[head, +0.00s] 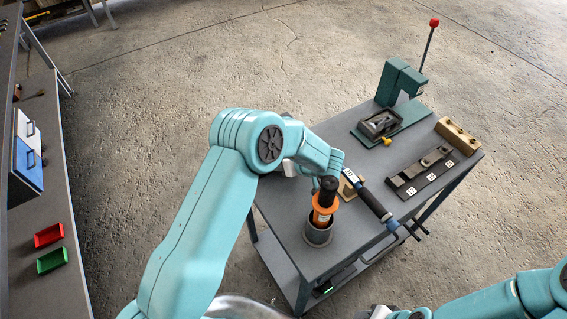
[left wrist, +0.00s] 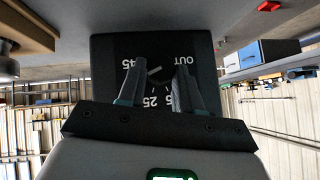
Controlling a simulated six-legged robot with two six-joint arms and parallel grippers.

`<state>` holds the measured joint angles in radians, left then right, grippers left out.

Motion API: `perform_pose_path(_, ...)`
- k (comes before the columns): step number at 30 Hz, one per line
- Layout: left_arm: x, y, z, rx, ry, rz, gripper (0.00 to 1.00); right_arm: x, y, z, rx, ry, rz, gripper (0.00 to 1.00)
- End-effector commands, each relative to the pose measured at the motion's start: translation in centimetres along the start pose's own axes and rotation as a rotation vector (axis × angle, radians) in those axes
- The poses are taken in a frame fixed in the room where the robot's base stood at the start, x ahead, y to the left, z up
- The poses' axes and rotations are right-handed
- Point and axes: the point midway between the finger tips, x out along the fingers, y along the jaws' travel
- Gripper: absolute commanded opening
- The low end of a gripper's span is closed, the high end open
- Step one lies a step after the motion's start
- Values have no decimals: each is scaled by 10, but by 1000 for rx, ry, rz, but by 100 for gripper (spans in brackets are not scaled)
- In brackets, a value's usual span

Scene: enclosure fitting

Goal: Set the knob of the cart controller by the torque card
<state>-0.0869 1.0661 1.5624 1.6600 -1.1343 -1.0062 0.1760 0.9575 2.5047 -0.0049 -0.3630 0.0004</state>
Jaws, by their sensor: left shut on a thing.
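In the left wrist view, the controller (left wrist: 110,50) is a dark panel whose dial reads upside down, with OUT, 45, 25 and other partly covered marks. My left gripper (left wrist: 160,66) has a finger on each side of the knob (left wrist: 154,72) and is shut on it. A pale pointer line shows between the fingers; the fingers cover part of the scale, so the setting is unclear. I cannot make out a torque card.
On the cart, an orange-and-black driver (head: 324,208) stands in a grey cup (head: 318,235). A blue-banded tool (head: 373,203), a black strip (head: 420,172), a wooden block (head: 456,135) and a green press (head: 398,82) stand to the right. A bench with red (head: 48,235) and green (head: 52,260) trays is left.

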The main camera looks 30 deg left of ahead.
Motion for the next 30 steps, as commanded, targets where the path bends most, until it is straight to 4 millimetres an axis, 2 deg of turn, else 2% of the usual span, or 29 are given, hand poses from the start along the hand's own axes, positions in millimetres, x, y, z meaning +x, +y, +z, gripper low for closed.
perform_pose_path(2,1,0,0,1,0,-1,4,0,0,0,0,0,0,43)
perform_pose_path(3,1,0,0,1,0,-1,38,0,0,0,0,0,0,43)
perform_pose_path(5,1,0,0,1,0,-1,57,0,0,0,0,0,0,43)
perform_pose_path(6,1,0,0,1,0,-1,60,0,0,0,0,0,0,43)
perform_pose_path(17,-5,-1,-6,-2,2,2,60,1,0,0,0,0,0,43)
perform_pose_path(23,-32,-10,-34,-7,3,4,60,8,3,0,0,0,0,43)
perform_pose_path(30,-78,-26,-79,-6,2,4,60,13,5,0,0,0,0,43)
